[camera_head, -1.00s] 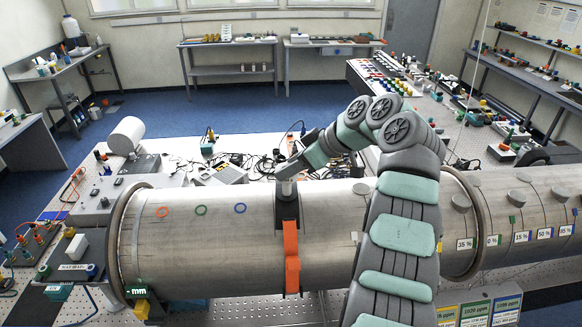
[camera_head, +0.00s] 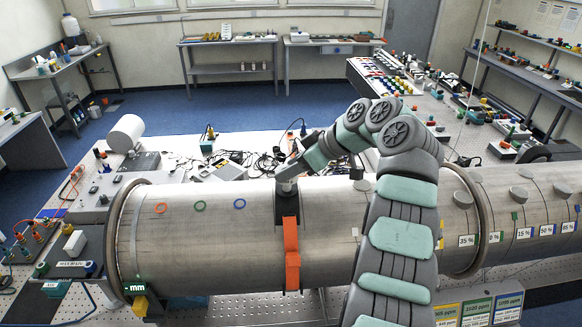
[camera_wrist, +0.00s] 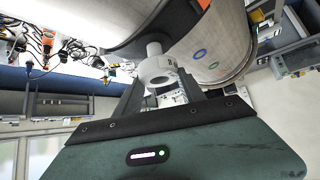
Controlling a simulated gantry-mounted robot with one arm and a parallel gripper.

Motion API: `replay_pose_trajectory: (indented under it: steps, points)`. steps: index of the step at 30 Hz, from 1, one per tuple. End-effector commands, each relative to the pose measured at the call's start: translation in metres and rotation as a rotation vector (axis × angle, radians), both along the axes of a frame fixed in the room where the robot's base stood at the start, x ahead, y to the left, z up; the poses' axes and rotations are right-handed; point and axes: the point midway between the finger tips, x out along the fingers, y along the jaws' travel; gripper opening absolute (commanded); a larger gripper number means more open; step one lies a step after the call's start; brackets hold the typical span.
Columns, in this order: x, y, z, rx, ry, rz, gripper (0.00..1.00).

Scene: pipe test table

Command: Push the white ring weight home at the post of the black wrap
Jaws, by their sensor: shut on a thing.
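The black wrap (camera_head: 287,208) goes over the large steel pipe, with an orange strap (camera_head: 292,258) hanging down its front. My gripper (camera_head: 287,180) is at the top of the wrap, its fingertips small and partly hidden. In the wrist view, my gripper (camera_wrist: 160,82) is shut on the white ring weight (camera_wrist: 157,70). The ring has a hole and dark marks on its side. A pale round post (camera_wrist: 153,48) stands beyond it, in line with it, against the dark wrap. I cannot tell whether the ring is around the post or only touches its end.
The steel pipe (camera_head: 210,240) runs across the front, with coloured rings and labels on it. A control box (camera_head: 95,195) stands at left. Cables and a meter (camera_head: 222,171) lie on the table behind.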

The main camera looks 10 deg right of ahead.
Motion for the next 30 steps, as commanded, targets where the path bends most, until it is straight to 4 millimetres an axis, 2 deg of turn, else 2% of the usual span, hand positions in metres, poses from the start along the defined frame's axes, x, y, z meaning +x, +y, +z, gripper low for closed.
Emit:
replay_pose_trajectory:
  steps: [18,30]
  points:
    - [0.0,0.0,-0.015,0.0,-0.002,0.0,0.0]
    - [0.0,0.0,-0.015,0.0,-0.002,0.0,0.0]
